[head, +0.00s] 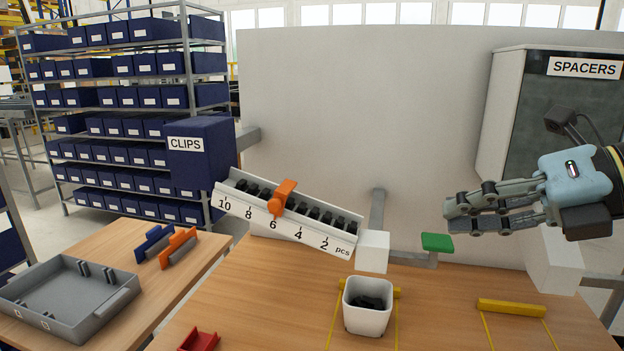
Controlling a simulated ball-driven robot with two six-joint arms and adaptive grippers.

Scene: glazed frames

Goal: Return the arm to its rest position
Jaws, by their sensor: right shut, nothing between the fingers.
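My right gripper (463,216) is at the right of the head view, its arm coming in from the right edge. It is shut and empty, pointing left, in the air in front of the white panel. It is above and to the right of the green pad (437,242), apart from it as far as I can see. My left gripper is not in view.
A numbered chute (290,226) holds black clips behind an orange slider (281,197). A white cup (367,319) with black parts stands on the table (270,290). A SPACERS cabinet (530,70) is behind my arm. A grey tray (120,313) lies left.

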